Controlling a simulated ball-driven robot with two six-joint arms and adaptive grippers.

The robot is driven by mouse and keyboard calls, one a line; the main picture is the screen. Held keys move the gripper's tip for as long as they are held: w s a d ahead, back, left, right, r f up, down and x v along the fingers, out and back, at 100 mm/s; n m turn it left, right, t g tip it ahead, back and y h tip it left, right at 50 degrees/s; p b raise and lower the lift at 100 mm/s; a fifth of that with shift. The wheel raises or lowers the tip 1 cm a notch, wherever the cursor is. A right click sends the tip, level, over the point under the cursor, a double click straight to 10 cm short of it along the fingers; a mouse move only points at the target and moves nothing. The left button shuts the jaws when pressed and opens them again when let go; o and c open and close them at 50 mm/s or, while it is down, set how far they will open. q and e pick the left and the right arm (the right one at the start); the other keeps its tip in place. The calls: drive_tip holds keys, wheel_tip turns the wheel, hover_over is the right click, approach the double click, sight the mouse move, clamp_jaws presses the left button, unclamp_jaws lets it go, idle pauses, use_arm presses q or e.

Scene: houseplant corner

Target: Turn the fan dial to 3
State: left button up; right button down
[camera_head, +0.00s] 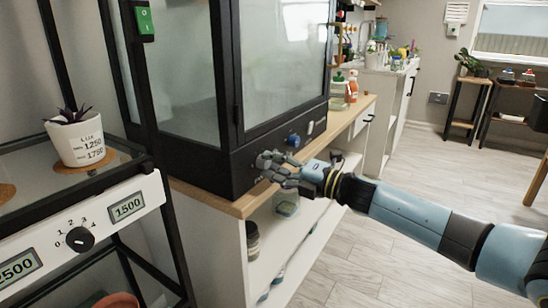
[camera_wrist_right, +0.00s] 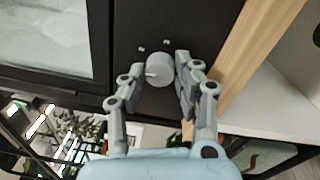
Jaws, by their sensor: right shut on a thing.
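My right gripper (camera_head: 266,167) reaches the black lower panel of the glass cabinet (camera_head: 245,165). In the right wrist view its fingers are shut around a round grey dial (camera_wrist_right: 159,70) with a short white pointer line at its left side. Small pale marks show on the panel above the dial, too small to read. In the head view my fingers mostly hide this dial. I cannot tell from any lettering that it is the fan dial. My left gripper is in neither view.
A blue knob (camera_head: 293,141) and a pale knob (camera_head: 309,128) sit farther along the same panel. A black dial (camera_head: 80,239) marked with numbers is on the white shelf front at left. A potted plant (camera_head: 80,140) stands above it.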

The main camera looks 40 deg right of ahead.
drive_tip(key=m+p, duration=0.3)
drive_tip(key=m, duration=0.2)
drive_tip(key=shift+r+m+h, duration=0.15)
drive_tip(key=shift+m+h, duration=0.15)
drive_tip(key=shift+m, duration=0.1)
drive_tip(key=m+p, duration=0.3)
drive_tip(key=m, duration=0.1)
drive_tip(key=shift+m, duration=0.3)
drive_tip(key=m+p, duration=0.2)
drive_tip(key=m, duration=0.2)
drive_tip(key=shift+m, duration=0.3)
drive_tip(key=shift+s+a+f+m+p, duration=0.15)
drive_tip(key=shift+m+p, duration=0.4)
drive_tip(key=shift+m, duration=0.45)
drive_tip(key=shift+w+d+f+m+p, duration=0.1)
drive_tip(key=shift+m+p, duration=0.45)
drive_tip(key=shift+m, duration=0.45)
drive_tip(key=shift+s, duration=0.1)
drive_tip(key=c, duration=1)
unclamp_jaws()
drive_tip(key=shift+o, duration=0.2)
drive_tip(key=v, duration=1.2)
drive_tip(key=shift+r, duration=0.2)
